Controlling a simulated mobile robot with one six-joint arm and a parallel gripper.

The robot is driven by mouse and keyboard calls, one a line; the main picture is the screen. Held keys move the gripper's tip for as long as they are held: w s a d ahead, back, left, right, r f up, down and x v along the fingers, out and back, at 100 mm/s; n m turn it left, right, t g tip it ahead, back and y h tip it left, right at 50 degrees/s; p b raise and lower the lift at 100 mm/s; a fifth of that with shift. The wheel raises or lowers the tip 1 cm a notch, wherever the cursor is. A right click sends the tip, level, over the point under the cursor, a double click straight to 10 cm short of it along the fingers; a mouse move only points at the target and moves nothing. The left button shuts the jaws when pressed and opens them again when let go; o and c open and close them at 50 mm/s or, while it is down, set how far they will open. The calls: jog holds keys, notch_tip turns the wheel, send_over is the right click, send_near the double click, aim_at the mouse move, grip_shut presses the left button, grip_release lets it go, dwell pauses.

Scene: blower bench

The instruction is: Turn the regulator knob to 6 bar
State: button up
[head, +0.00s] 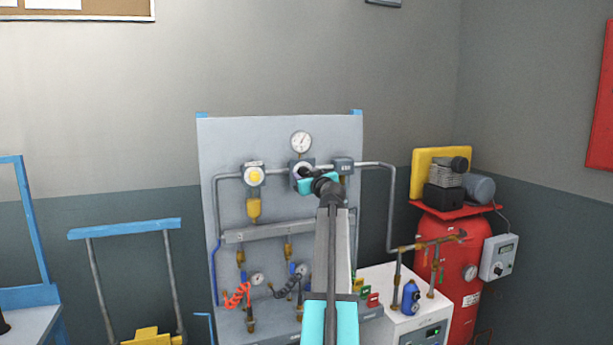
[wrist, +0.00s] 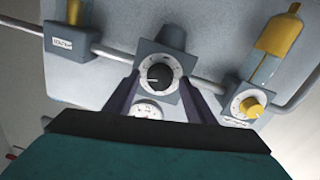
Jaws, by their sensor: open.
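The regulator (wrist: 168,47) is a grey block on the panel's pipe. Its black knob (wrist: 158,76) has a white pointer mark and sits on a pale round dial; the dial's numbers are too small to read. In the head view the regulator (head: 296,164) is partly hidden behind my arm. A round white pressure gauge (head: 301,141) stands above it and also shows in the wrist view (wrist: 148,110), where its reading is unclear. My gripper (wrist: 160,84) is open and empty. Its dark fingers appear on either side of the knob; I cannot tell whether they touch it.
A similar unit with a yellow knob (wrist: 251,107) and yellow bowl (wrist: 279,36) is beside the regulator. A small grey labelled box (head: 343,166) is on its other side. Pipes (head: 391,205) cross the panel. A red tank (head: 445,255) with a compressor stands at right.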

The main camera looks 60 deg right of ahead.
jog(key=c, duration=1)
jog(key=shift+c, duration=0.2)
jog(key=shift+f+n+b, duration=0.15)
jog(key=shift+n+b, duration=0.15)
jog(key=shift+b, duration=0.85)
jog(key=shift+n+b, duration=0.3)
jog(key=shift+b, duration=0.85)
jog(key=o, duration=1)
jog(key=shift+o, duration=0.2)
jog(key=shift+s, duration=0.1)
jog(key=b+v, duration=0.3)
jog(key=v, duration=1)
jog(key=shift+s+a, duration=0.2)
jog(key=shift+s, duration=0.1)
